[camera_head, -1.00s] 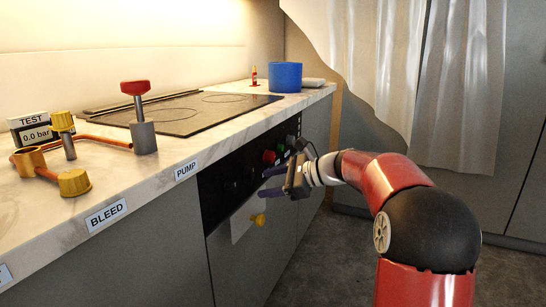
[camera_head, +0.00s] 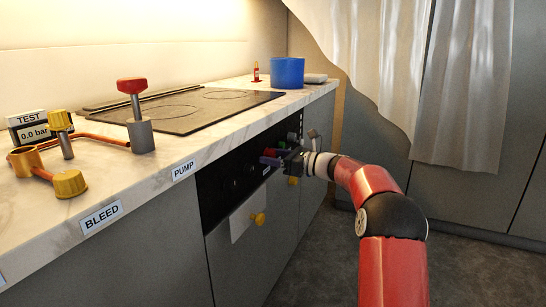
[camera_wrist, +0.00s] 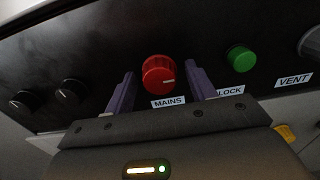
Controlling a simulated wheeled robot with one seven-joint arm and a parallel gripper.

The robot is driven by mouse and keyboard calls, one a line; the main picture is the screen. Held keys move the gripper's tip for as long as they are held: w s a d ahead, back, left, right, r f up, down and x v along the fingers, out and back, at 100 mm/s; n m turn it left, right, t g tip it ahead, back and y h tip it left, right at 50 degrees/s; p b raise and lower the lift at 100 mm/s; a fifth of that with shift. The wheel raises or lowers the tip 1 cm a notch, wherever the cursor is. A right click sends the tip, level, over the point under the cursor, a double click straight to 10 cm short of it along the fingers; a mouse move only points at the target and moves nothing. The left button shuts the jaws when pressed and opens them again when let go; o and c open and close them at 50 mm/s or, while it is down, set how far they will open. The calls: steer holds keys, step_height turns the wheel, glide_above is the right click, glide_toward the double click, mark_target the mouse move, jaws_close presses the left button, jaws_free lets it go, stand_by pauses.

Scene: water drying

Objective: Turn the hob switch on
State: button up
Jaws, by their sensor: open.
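The black control panel (camera_wrist: 85,60) on the front of the counter carries a red knob (camera_wrist: 159,75) with a white pointer line, labelled MAINS. A green knob (camera_wrist: 241,59) sits to its right above a partly hidden label reading LOCK. Two black knobs (camera_wrist: 68,92) sit to the left. No knob is visibly labelled as the hob switch. My gripper (camera_wrist: 160,90) is open, its two purple fingers on either side of the red knob in the wrist view; contact is unclear. In the head view my gripper (camera_head: 272,157) is at the panel and partly covers the knobs.
The hob (camera_head: 185,110) lies in the marble counter (camera_head: 190,148) above the panel. A blue pot (camera_head: 287,72), a red-handled valve (camera_head: 133,87) and yellow-capped pipe fittings (camera_head: 70,184) stand on the counter. The floor at right is clear.

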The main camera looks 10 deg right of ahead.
steer(key=shift+a, duration=0.1)
steer(key=c, duration=1)
steer(key=shift+o, duration=0.2)
steer(key=shift+f, duration=0.1)
steer(key=n+b, duration=0.2)
steer(key=n, duration=0.1)
steer(key=shift+w+f+n, duration=0.1)
steer(key=shift+n, duration=0.3)
steer(key=n+b, duration=0.4)
steer(key=n, duration=0.1)
steer(key=n+b, duration=0.3)
steer(key=n, duration=0.2)
steer(key=shift+w, duration=0.1)
steer(key=shift+r+n+b, duration=0.2)
steer(key=shift+n+b, duration=1)
steer(key=shift+n, duration=0.9)
